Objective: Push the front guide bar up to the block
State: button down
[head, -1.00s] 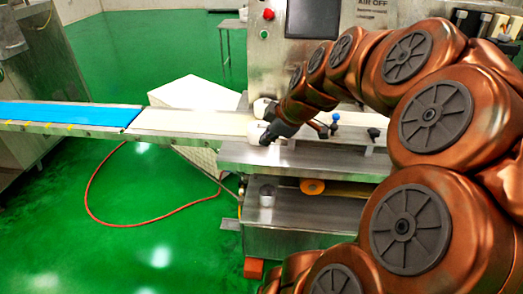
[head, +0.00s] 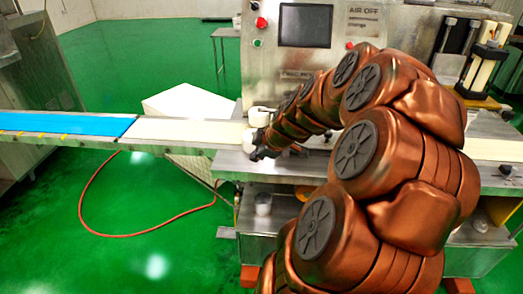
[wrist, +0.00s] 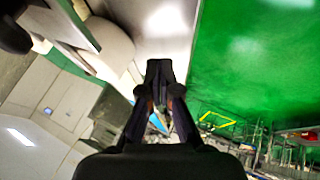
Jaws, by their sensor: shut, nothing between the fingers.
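Two white rounded pieces stand at the right end of the pale belt in the head view. The nearer one (head: 249,139), on the front side, looks like the end of the front guide bar; the farther one (head: 262,116) is behind it. My arm hides the rest of the bar, and I cannot make out the block. My gripper (head: 258,154) is shut and empty, pointing down just in front of the nearer piece; contact is unclear. In the wrist view, the shut fingertips (wrist: 158,72) are right of a pale rounded piece (wrist: 105,45).
The pale conveyor belt (head: 178,130) runs left to a blue belt (head: 65,123). The machine's control panel (head: 305,25) stands behind. A steel ledge (head: 232,166) lies under my gripper. Green floor (head: 125,240) with a red hose (head: 84,205) is open at the front left.

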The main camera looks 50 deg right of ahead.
jog(key=shift+w+d, duration=1.15)
jog(key=shift+d, duration=0.15)
